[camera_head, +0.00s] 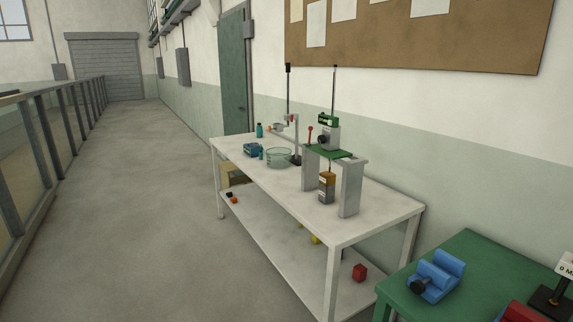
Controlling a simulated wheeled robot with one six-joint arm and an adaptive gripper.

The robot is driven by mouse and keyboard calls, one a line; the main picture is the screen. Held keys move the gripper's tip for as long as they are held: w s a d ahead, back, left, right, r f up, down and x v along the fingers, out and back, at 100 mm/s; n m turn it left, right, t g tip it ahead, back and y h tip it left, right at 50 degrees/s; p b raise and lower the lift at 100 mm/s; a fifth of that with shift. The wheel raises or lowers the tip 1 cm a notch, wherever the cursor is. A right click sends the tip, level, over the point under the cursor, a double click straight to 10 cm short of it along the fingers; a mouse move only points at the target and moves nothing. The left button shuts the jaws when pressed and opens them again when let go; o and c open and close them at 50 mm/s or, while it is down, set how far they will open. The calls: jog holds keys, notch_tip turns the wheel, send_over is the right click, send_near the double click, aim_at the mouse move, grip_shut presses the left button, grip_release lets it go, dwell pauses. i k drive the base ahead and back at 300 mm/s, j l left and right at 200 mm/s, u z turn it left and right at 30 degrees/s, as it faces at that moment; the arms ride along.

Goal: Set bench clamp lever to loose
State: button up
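A red-tipped lever (310,132) stands roughly upright beside a grey and green device (328,133) on a small stand (350,185) on the white bench (375,213). I cannot tell whether this is the bench clamp lever. A blue block-like fixture (441,270) with a black round knob (418,287) sits on the green table (470,252) at the lower right. I cannot tell whether it is the clamp, and no lever setting is readable. My gripper is not in view.
A glass bowl (279,157), a blue box (252,149) and a dark yellow-topped container (326,188) are on the white bench. A red block (360,272) lies on its lower shelf. A railing (60,130) runs along the left. The grey floor (160,220) between is clear.

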aim_at(310, 128)
jog(key=i+j, duration=0.15)
jog(key=i, duration=0.25)
jog(key=i+j+z, duration=0.1)
jog(key=i, duration=0.35)
jog(key=i+j, duration=0.2)
jog(key=i, duration=0.2)
